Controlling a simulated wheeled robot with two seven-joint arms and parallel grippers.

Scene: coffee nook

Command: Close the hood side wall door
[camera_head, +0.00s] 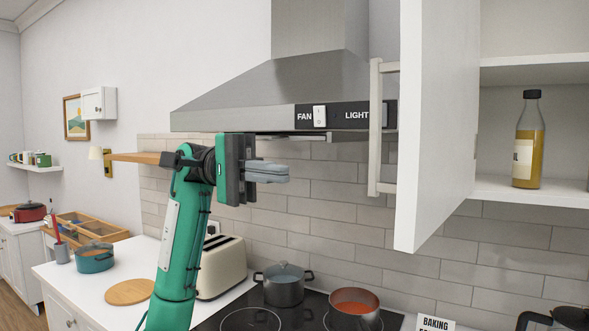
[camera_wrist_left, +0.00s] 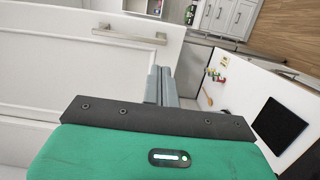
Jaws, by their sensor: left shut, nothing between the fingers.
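The hood side wall door (camera_head: 437,120) is a white panel right of the hood. It stands swung open toward me, and the shelves behind it show. Its pale bar handle (camera_head: 375,130) is upright on the door's left face. In the left wrist view, a white panel (camera_wrist_left: 50,65) with a bar handle (camera_wrist_left: 130,36), seemingly this door, fills the left side. My left gripper (camera_head: 286,173) is shut and empty, left of the handle and apart from it, below the hood. Its grey fingers show in the left wrist view (camera_wrist_left: 160,78). My right gripper is out of view.
The open cabinet (camera_head: 500,190) holds an oil bottle (camera_head: 528,150). The steel hood (camera_head: 270,85) is above my left gripper. Below are a toaster (camera_head: 222,265), a lidded pot (camera_head: 283,287) and an orange-filled pan (camera_head: 354,305). Air between gripper and handle looks clear.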

